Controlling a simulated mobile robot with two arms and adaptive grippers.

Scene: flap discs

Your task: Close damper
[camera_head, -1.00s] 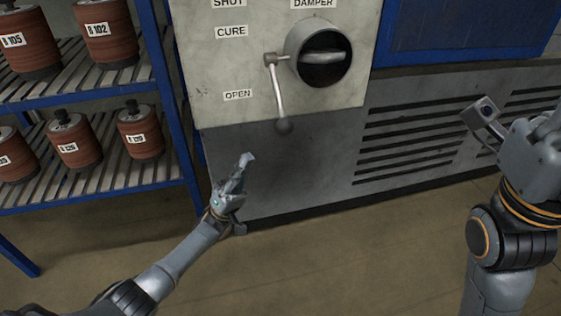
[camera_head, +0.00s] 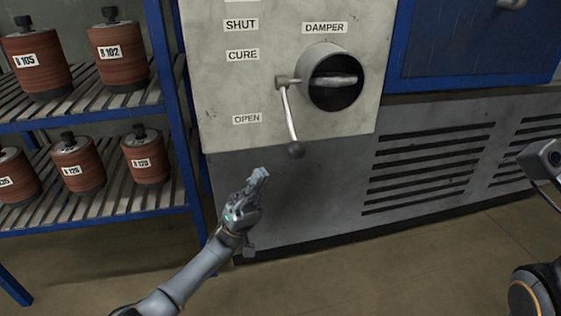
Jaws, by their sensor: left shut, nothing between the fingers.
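The damper (camera_head: 336,78) is a round dark opening with a grey collar and a flat plate lying edge-on across it, on the pale machine panel. Its lever (camera_head: 289,115) hangs down from a pivot at the collar's left, ending in a dark ball knob (camera_head: 296,150) a little below and right of the OPEN label (camera_head: 246,118). The CURE label (camera_head: 242,55) and SHUT label (camera_head: 240,24) are above. My left gripper (camera_head: 260,176) is shut and empty, below and left of the knob, apart from it. My right gripper is not clearly visible; part of my right arm shows at the right edge.
A blue rack (camera_head: 177,120) with reddish-brown labelled cylinders stands at the left, close to my left arm. A dark vented lower panel (camera_head: 320,195) lies under the lever. A blue door panel (camera_head: 470,40) is at the upper right. The floor in front is clear.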

